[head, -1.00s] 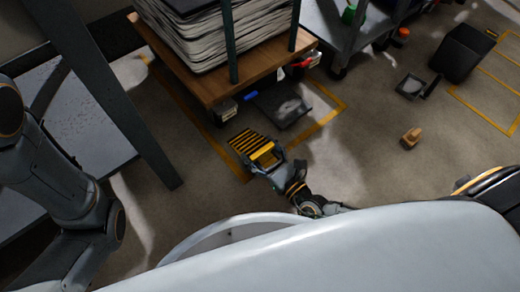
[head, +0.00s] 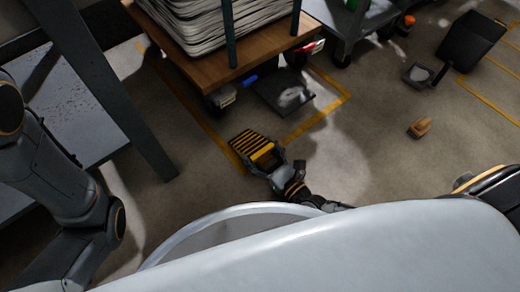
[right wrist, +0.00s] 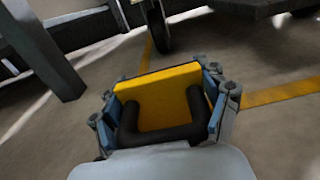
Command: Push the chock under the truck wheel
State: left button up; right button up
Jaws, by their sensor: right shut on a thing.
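The chock (head: 246,142) has black and yellow stripes on its slope and a yellow back. My right gripper (head: 266,160) is shut on it, low near the floor. In the right wrist view the chock's yellow back (right wrist: 160,84) and black handle sit between the fingers. The truck (head: 185,68) is a wooden platform loaded with stacked paper. Its dark wheel (right wrist: 158,26) stands ahead of the chock in the right wrist view, with floor between them. My left arm shows at the left of the head view; its gripper is out of view.
Yellow tape (head: 324,118) marks the floor around the truck. A dark pan (head: 284,94) lies beside the truck. A grey table (head: 75,108) stands at left. A small orange-brown block (head: 420,127) and a dark bin (head: 470,40) are at right.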

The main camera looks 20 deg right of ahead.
aim_at(260, 150)
jog(key=shift+f, duration=0.25)
dwell(0.8)
jog(key=o, duration=1.6)
jog(key=shift+o, duration=0.2)
jog(key=shift+f, duration=0.1)
jog(key=shift+f, duration=0.1)
notch_tip(260, 150, up, 10)
jog(key=shift+r, duration=0.1)
